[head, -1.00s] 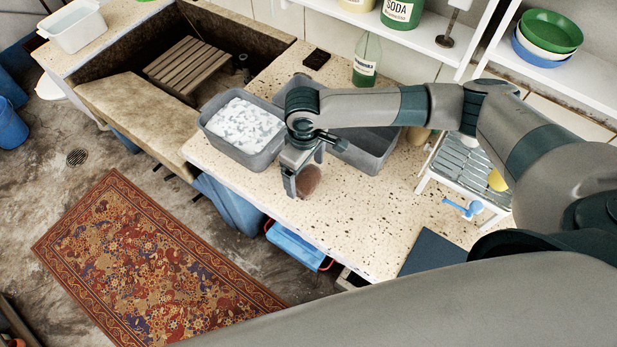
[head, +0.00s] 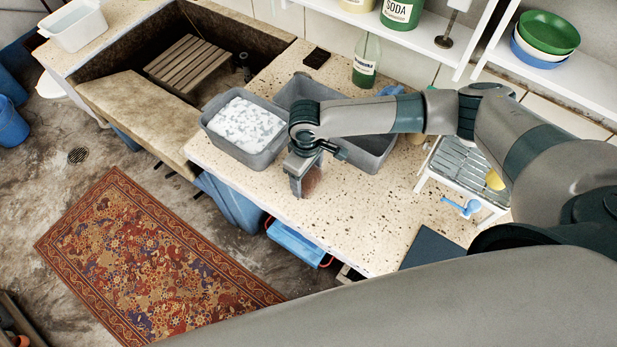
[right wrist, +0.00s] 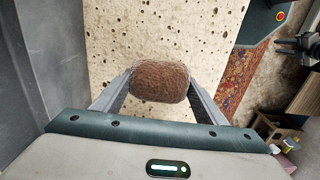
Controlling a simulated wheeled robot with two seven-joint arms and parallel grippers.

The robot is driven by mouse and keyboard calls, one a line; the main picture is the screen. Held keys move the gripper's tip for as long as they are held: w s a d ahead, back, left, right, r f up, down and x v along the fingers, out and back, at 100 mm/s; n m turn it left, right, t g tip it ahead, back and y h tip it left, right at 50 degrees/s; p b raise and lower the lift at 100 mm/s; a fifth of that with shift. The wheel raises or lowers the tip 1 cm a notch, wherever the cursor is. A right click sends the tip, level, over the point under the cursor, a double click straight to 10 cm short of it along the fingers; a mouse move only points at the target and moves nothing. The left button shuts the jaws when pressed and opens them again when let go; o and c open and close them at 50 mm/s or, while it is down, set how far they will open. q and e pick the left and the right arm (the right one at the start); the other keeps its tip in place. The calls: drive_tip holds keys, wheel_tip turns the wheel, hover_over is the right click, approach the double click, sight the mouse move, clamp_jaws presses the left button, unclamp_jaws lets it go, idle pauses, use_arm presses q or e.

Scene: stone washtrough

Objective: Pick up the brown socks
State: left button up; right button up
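The brown socks (head: 313,180) are a rounded, fuzzy bundle low over the speckled counter. In the right wrist view, the socks (right wrist: 160,80) sit between the fingertips of my right gripper (right wrist: 160,88), with a finger close along each side. In the head view, my right gripper (head: 306,178) points down around the socks, and its near finger hides part of them. I cannot tell whether the fingers press on the socks or only straddle them, nor whether the socks touch the counter. My left gripper is out of view.
The speckled counter (head: 345,235) is clear in front. A grey tub with suds (head: 243,122) and an empty grey tub (head: 375,165) stand close behind my right gripper. A metal rack (head: 462,160) and a blue brush (head: 461,207) are to the right.

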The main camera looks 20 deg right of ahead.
sight(308, 174)
drive_tip(key=shift+r, duration=0.1)
drive_tip(key=shift+r+b, duration=0.3)
drive_tip(key=shift+r, duration=0.25)
wheel_tip(308, 174, up, 8)
drive_tip(key=shift+f+b, duration=0.25)
drive_tip(key=shift+b, duration=0.85)
drive_tip(key=shift+r, duration=0.65)
drive_tip(key=shift+d, duration=0.1)
